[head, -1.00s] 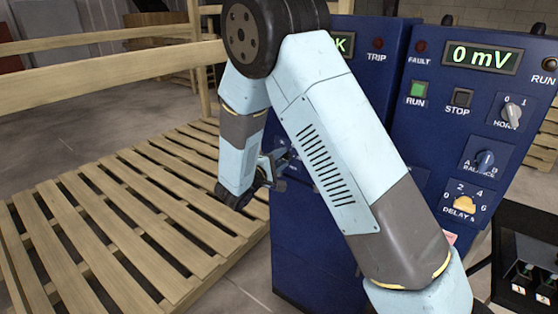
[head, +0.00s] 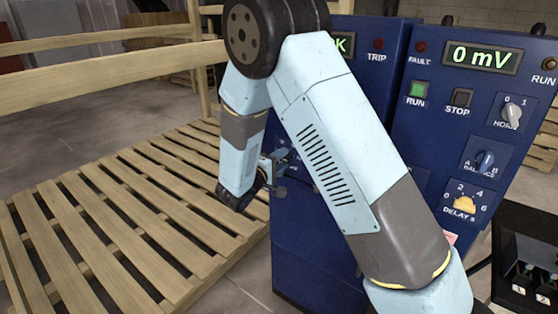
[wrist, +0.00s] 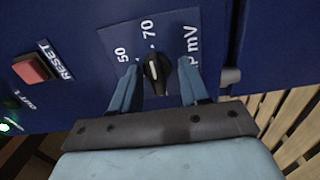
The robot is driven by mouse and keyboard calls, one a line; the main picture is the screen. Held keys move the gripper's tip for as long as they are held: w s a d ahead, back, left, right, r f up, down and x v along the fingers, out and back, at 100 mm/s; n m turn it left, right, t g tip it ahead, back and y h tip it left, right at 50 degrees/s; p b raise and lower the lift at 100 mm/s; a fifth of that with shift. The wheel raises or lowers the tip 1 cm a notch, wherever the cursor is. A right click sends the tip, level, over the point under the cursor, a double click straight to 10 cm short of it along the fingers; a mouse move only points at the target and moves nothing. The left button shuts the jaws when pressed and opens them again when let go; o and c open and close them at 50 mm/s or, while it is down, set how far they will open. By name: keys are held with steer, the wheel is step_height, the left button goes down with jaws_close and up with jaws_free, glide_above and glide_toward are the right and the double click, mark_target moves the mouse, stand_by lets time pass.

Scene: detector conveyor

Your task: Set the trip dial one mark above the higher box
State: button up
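The trip dial (wrist: 157,73) is a black knob with a white pointer line in the wrist view, on a blue plate (wrist: 121,39) marked 50 and 70. The pointer points up toward the scale, near the 70 side; its exact mark is hard to tell. The label ends in "P mV", its start hidden by a finger. My gripper (wrist: 160,78) is open, with one blue finger on each side of the knob and a gap visible on both sides. In the head view my gripper (head: 275,166) is at the blue cabinet's front, the dial hidden behind my arm. No boxes show.
A red RESET button (wrist: 30,68) and a green lamp (wrist: 8,127) are left of the dial. The right panel has a 0 mV display (head: 481,57), a delay dial (head: 464,203) and switches. A wooden pallet (head: 130,215) lies left of the cabinet.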

steer(key=shift+r, duration=0.1)
stand_by(0.3)
steer(key=v, duration=1.3)
steer(key=shift+s+a, duration=0.2)
steer(key=shift+a, duration=0.05)
